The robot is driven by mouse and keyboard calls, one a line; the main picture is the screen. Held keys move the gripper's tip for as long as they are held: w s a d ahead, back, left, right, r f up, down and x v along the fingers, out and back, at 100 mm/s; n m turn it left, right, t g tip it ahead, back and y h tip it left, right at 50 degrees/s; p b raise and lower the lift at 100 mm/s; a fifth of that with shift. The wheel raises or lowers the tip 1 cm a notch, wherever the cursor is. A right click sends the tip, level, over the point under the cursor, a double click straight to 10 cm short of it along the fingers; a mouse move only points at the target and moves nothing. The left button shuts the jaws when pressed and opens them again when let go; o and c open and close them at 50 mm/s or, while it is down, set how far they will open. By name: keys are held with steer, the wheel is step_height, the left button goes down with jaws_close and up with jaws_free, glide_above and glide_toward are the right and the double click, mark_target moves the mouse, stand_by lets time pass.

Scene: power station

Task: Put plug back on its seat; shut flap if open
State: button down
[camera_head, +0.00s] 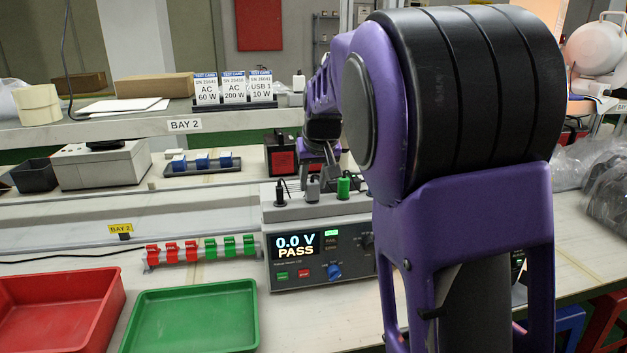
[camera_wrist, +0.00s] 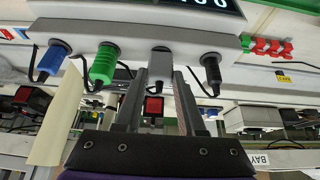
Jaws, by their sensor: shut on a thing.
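In the wrist view, the fingers of my gripper (camera_wrist: 159,78) are closed around a grey plug (camera_wrist: 160,60) at the edge of the white socket strip (camera_wrist: 215,42). I cannot tell whether this plug is fully seated. A green plug (camera_wrist: 103,64), a blue plug (camera_wrist: 52,58) and a black plug (camera_wrist: 211,66) stand in the same strip. In the head view, the grey plug (camera_head: 313,188) is between the black plug (camera_head: 280,194) and the green plug (camera_head: 343,187), on top of the tester (camera_head: 318,255), which reads 0.0 V PASS. My arm hides the strip's right end. No flap can be made out.
A red tray (camera_head: 60,300) and a green tray (camera_head: 190,315) lie at the front left. Red and green clips (camera_head: 200,250) line a rail beside the tester. A shelf (camera_head: 130,124) with test cards (camera_head: 233,88) runs behind. A pale panel (camera_wrist: 58,115) stands near my gripper.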

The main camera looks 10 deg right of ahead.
stand_by(0.6)
steer(key=shift+c, duration=2.1)
jaws_free()
